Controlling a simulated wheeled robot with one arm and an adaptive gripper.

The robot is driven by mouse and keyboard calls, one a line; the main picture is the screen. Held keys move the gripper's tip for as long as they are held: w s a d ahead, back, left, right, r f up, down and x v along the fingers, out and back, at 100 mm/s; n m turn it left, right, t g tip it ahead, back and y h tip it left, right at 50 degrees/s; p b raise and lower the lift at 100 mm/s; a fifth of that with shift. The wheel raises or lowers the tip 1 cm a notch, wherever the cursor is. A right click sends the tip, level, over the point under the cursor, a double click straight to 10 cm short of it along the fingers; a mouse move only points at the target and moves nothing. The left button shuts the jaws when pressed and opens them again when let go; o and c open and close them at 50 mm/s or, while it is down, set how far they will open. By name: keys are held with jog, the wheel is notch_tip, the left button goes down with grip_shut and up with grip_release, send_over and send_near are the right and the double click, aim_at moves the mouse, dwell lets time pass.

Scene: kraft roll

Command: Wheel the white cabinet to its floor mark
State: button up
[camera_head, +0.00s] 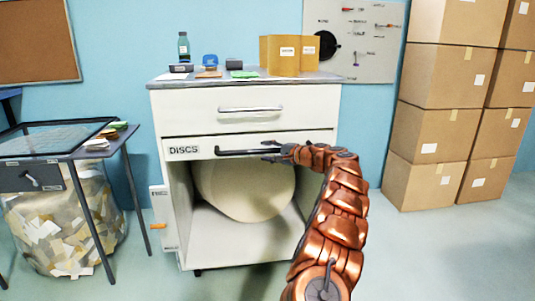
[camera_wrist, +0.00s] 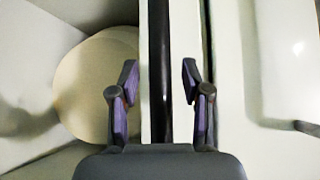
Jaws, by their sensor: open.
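The white cabinet (camera_head: 248,101) stands in the middle of the head view, with a grey top, an upper drawer and an open lower bay. A label reading "DISCS" sits left of a black bar handle (camera_head: 235,152) below the drawer. My gripper (camera_head: 271,151) is at the right part of this handle. In the wrist view my gripper (camera_wrist: 158,75) is open, its two fingers on either side of the dark handle bar (camera_wrist: 160,45), with gaps showing. A large cream roll (camera_head: 243,188) lies inside the bay. I see no floor mark.
A bottle, small items and cardboard folders (camera_head: 283,56) stand on the cabinet top. A dark table (camera_head: 70,152) and a clear bin of paper scraps (camera_head: 65,225) are at left. Stacked cartons (camera_head: 430,130) stand at right. Floor between cabinet and cartons looks clear.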

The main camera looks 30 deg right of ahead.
jog(key=shift+w, duration=0.1)
jog(key=shift+c, duration=0.4)
grip_shut()
dwell(0.3)
